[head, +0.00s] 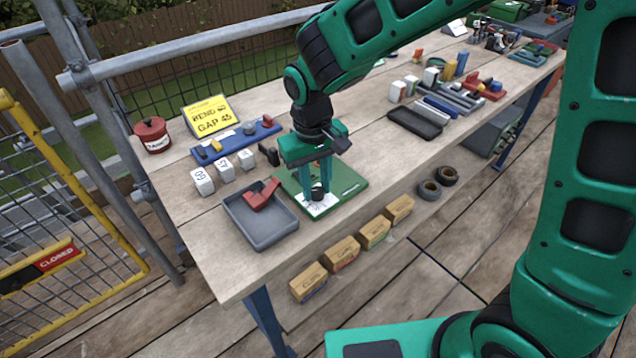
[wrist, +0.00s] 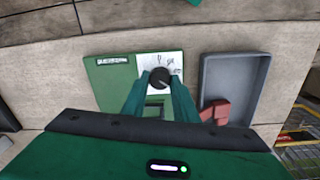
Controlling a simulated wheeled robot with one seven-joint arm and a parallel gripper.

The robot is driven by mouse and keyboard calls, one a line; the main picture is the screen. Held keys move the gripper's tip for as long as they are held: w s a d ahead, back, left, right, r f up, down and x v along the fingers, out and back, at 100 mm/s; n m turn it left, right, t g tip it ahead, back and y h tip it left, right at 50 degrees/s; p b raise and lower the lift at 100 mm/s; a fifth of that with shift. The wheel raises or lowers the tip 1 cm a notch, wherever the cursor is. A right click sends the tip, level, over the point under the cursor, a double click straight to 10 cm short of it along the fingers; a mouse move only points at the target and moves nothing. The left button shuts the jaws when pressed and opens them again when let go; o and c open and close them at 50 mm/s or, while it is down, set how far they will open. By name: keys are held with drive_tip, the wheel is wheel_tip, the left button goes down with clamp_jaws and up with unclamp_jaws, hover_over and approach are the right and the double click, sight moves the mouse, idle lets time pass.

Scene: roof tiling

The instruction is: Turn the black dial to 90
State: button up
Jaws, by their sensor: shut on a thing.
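The black dial (head: 317,194) sits on a white marked plate (head: 322,208) on a green board (head: 351,184) on the bench. It also shows in the wrist view (wrist: 159,78), between the fingertips. My gripper (head: 316,192) points down over the board and is shut on the dial; it also shows in the wrist view (wrist: 158,84). The scale on the white plate (wrist: 146,64) is partly hidden by the fingers. Its marks are too small to read, so I cannot tell the dial's setting.
A grey tray (head: 256,236) holding a red piece (head: 262,194) stands left of the board. White numbered blocks (head: 202,181), a blue rack (head: 236,142) and a yellow sign (head: 210,116) stand behind. A black tray (head: 414,122) lies to the right, with bare bench between.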

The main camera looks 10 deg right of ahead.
sight(316, 189)
drive_tip(key=shift+w+d+m, duration=0.1)
drive_tip(key=shift+d+m, duration=0.15)
drive_tip(key=shift+m, duration=0.45)
drive_tip(key=o, duration=0.9)
drive_tip(key=shift+o, duration=0.8)
drive_tip(key=shift+a, duration=0.1)
wheel_tip(316, 189, up, 11)
drive_tip(key=shift+a+f, duration=0.15)
drive_tip(key=shift+a, duration=0.05)
drive_tip(key=shift+d, duration=0.1)
